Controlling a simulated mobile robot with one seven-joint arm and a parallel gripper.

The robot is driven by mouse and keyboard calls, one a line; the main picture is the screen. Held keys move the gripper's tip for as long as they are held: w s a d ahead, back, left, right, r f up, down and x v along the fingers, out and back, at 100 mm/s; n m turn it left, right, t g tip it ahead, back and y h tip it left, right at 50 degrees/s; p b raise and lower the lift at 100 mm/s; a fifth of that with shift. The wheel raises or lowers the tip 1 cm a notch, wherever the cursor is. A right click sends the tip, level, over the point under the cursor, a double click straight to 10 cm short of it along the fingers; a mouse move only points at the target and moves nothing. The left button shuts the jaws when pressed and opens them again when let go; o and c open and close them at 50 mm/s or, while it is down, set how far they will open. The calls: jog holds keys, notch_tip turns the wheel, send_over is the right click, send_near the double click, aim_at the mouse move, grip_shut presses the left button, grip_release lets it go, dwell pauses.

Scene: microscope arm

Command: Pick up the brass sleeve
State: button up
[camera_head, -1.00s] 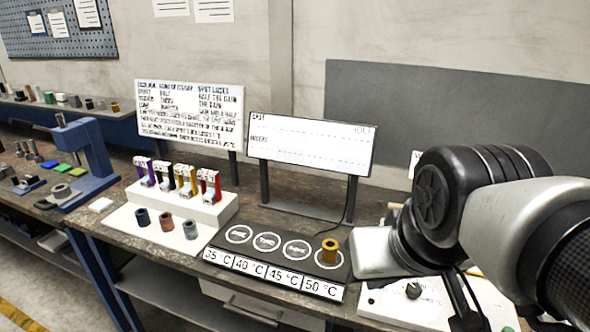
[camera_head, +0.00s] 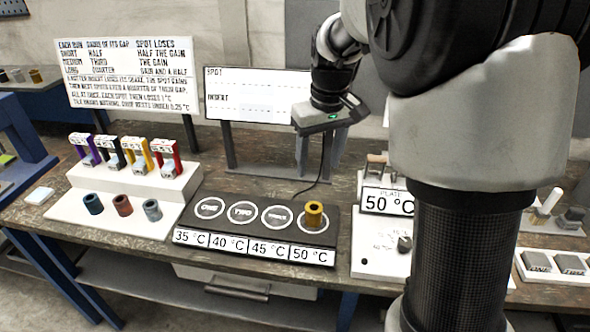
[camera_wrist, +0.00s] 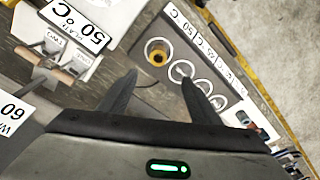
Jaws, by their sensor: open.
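The brass sleeve (camera_head: 314,214) is a short, upright, gold-coloured hollow cylinder. It stands on the rightmost ring of the dark plate strip (camera_head: 256,231), above the 50 °C label. In the wrist view the brass sleeve (camera_wrist: 157,56) shows from above, beyond the fingertips and roughly between them. My gripper (camera_head: 322,150) hangs above and behind the sleeve, in front of the screen. Its two fingers (camera_wrist: 159,80) are apart with nothing between them. The gripper does not touch the sleeve.
Three coloured sleeves (camera_head: 123,205) stand on a white tray at the left, below several coloured clips. A white control box (camera_head: 385,245) with a knob and a 50 °C sign stands close on the right. The screen (camera_head: 257,95) stands behind. The strip's other rings are empty.

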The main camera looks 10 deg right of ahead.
send_over(314, 207)
jog(key=s, duration=0.1)
notch_tip(314, 207, down, 11)
jog(key=shift+w+f, duration=0.15)
jog(key=shift+f, duration=0.85)
jog(key=shift+w+f, duration=0.2)
jog(key=shift+f, duration=0.85)
jog(key=shift+w+f, duration=0.15)
jog(key=shift+f, duration=0.85)
jog(key=c, duration=1.4)
grip_shut()
jog(key=shift+r, duration=0.2)
